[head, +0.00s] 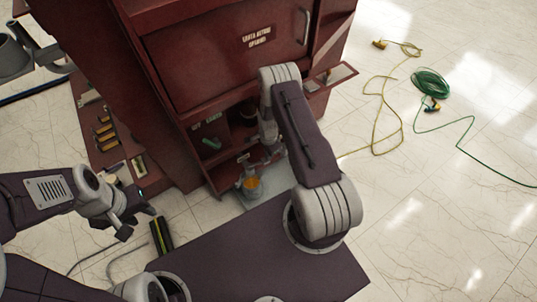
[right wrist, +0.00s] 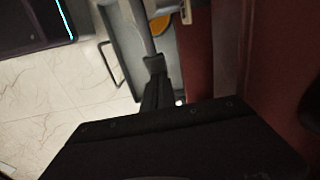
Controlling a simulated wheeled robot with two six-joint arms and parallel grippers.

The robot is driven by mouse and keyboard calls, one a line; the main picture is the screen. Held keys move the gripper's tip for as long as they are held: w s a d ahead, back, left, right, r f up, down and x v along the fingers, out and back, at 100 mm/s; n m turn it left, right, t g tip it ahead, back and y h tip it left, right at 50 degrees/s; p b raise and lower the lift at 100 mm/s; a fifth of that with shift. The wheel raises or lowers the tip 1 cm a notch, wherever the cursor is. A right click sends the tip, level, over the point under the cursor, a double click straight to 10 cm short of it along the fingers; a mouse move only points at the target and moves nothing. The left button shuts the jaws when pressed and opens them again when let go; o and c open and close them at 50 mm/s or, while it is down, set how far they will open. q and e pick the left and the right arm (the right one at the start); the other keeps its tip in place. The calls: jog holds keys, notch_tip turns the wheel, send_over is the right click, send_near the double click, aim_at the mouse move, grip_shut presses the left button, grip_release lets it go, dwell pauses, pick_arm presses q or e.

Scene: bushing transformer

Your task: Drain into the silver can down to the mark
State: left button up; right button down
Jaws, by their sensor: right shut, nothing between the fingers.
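A small silver can (head: 251,190) with an orange surface inside stands in a grey tray (head: 272,188) at the foot of the red cabinet (head: 215,60). In the right wrist view the orange surface (right wrist: 160,27) shows at the top, partly hidden. My right gripper (head: 268,150) reaches down by the cabinet's open lower compartment, above and right of the can. In the right wrist view its fingers (right wrist: 154,70) are shut with nothing between them. A mark or liquid level in the can is too small to read. My left gripper (head: 137,222) is open and empty, left of the can.
A green item (head: 211,144) lies in the lower compartment. A board with several yellow-tipped items (head: 104,130) is at the left. A black and yellow object (head: 161,235) lies near my left gripper. A yellow cord (head: 378,110) and a green coil (head: 430,83) lie right on otherwise clear floor.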

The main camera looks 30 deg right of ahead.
jog(key=shift+s+a+f, duration=0.15)
jog(key=shift+s+f, duration=0.1)
jog(key=shift+s, duration=0.15)
jog(key=shift+w+r+p, duration=0.1)
jog(key=shift+r+p, duration=0.45)
jog(key=shift+p, duration=0.05)
jog(key=d+r+p, duration=0.4)
jog(key=r+p, duration=0.2)
jog(key=r, duration=0.2)
jog(key=shift+w+d+r, duration=0.15)
jog(key=shift+w+d, duration=0.2)
jog(key=shift+w, duration=0.1)
